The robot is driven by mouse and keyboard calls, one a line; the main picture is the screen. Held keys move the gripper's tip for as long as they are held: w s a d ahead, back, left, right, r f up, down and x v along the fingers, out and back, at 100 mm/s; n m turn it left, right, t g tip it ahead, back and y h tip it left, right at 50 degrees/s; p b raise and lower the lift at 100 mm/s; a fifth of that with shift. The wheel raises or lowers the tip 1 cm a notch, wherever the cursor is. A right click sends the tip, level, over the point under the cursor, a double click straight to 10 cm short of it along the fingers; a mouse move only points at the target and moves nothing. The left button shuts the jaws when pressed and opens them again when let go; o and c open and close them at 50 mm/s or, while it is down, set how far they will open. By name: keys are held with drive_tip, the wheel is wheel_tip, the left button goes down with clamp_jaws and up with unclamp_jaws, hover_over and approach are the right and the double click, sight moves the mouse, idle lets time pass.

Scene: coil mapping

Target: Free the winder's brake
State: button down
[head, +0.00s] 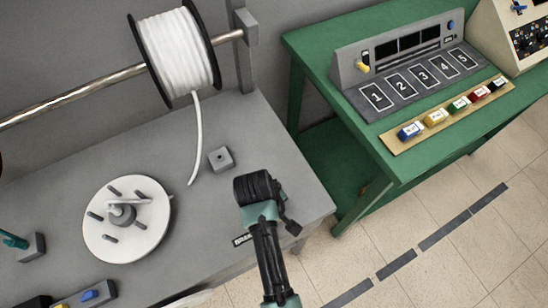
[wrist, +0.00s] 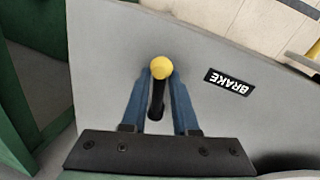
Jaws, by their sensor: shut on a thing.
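The brake lever (wrist: 157,100) shows in the wrist view as a dark rod with a yellow ball knob (wrist: 161,69). My gripper (wrist: 161,76) has its two blue fingers shut on the lever, one on each side just at the knob. The BRAKE label (wrist: 229,81) lies on the grey bench to the right of the lever. In the head view, the label (head: 242,239) shows partly beside my arm, which hides the lever and the fingers. The winder (head: 150,235) is a white disc with several pegs and a crank, on the grey bench to the left.
A spool of white cable (head: 180,52) hangs on a metal bar, its loose end reaching down to the bench. A small grey block (head: 220,160) stands near my arm. A green table (head: 310,45) with numbered pads and coloured connectors is at the right, across a gap.

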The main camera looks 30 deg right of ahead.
drive_tip(key=shift+d+r, duration=0.1)
drive_tip(key=d+n+p, duration=0.2)
drive_tip(key=n, duration=0.1)
drive_tip(key=shift+w+r+t+p, duration=0.1)
drive_tip(key=shift+w+t+p, duration=0.2)
drive_tip(key=shift+w, duration=0.05)
drive_tip(key=d+n, duration=0.1)
drive_tip(key=n, duration=0.1)
drive_tip(key=w+n+p, duration=0.1)
drive_tip(key=shift+w+d+n+y, duration=0.15)
drive_tip(key=shift+d+n+y, duration=0.25)
drive_tip(key=n, duration=0.1)
drive_tip(key=w+d+n, duration=0.1)
drive_tip(key=n, duration=0.1)
drive_tip(key=w+n, duration=0.1)
drive_tip(key=shift+w+d+f+n+t+y, duration=0.2)
drive_tip(key=shift+d+n+t+y, duration=0.1)
drive_tip(key=shift+t, duration=0.1)
drive_tip(key=n, duration=0.1)
drive_tip(key=w+n+b, duration=0.1)
drive_tip(key=shift+w+d+n+y, duration=0.25)
drive_tip(key=shift+w+n+y, duration=0.05)
drive_tip(key=shift+n, duration=0.1)
drive_tip(key=shift+w+d+n, duration=0.1)
drive_tip(key=shift+w+n, duration=0.3)
drive_tip(key=shift+n, duration=0.3)
drive_tip(key=shift+w+r, duration=0.1)
drive_tip(key=shift+r, duration=0.05)
drive_tip(key=c, duration=0.8)
unclamp_jaws()
